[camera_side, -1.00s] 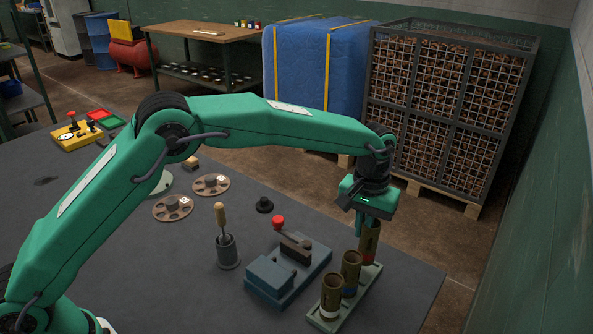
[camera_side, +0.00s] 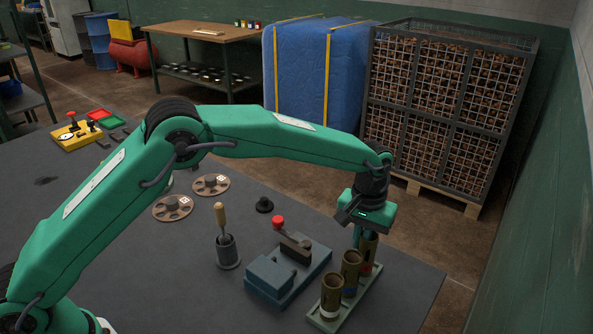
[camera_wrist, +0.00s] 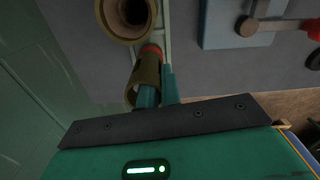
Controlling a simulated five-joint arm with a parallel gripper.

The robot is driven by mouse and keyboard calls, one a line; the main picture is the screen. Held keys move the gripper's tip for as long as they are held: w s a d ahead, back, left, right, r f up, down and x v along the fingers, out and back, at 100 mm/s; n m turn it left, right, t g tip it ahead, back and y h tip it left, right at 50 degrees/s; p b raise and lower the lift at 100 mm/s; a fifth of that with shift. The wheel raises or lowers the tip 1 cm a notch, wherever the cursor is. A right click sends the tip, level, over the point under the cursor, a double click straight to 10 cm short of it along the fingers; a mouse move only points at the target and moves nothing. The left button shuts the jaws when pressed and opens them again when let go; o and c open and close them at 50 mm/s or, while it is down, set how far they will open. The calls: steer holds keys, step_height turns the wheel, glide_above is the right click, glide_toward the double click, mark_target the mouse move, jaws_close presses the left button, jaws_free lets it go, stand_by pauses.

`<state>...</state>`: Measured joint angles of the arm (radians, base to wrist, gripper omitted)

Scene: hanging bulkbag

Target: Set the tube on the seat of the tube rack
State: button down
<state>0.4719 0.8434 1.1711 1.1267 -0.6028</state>
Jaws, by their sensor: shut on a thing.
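The tube (camera_side: 368,248) is olive-brown with a red band near its lower end. It stands roughly upright at the far end of the pale green tube rack (camera_side: 315,319). Its lower end is partly hidden behind another tube, so I cannot tell whether it touches the seat. My gripper (camera_side: 360,236) is above it, pointing down, with its jaws shut on the tube's upper part. In the wrist view the tube (camera_wrist: 149,72) shows at the fingers (camera_wrist: 157,92), its red band towards the rack.
Two similar tubes stand in the rack, a middle one (camera_side: 351,272) with a blue band and a near one (camera_side: 331,297) with a white band. A blue-grey fixture (camera_side: 285,275) with a red-knobbed lever stands left of the rack. The table edge is close on the right.

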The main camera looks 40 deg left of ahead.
stand_by(0.3)
steer(key=c, duration=1.5)
jaws_free()
steer(key=shift+r, duration=0.1)
step_height(320, 180, up, 7)
steer(key=shift+f, duration=0.1)
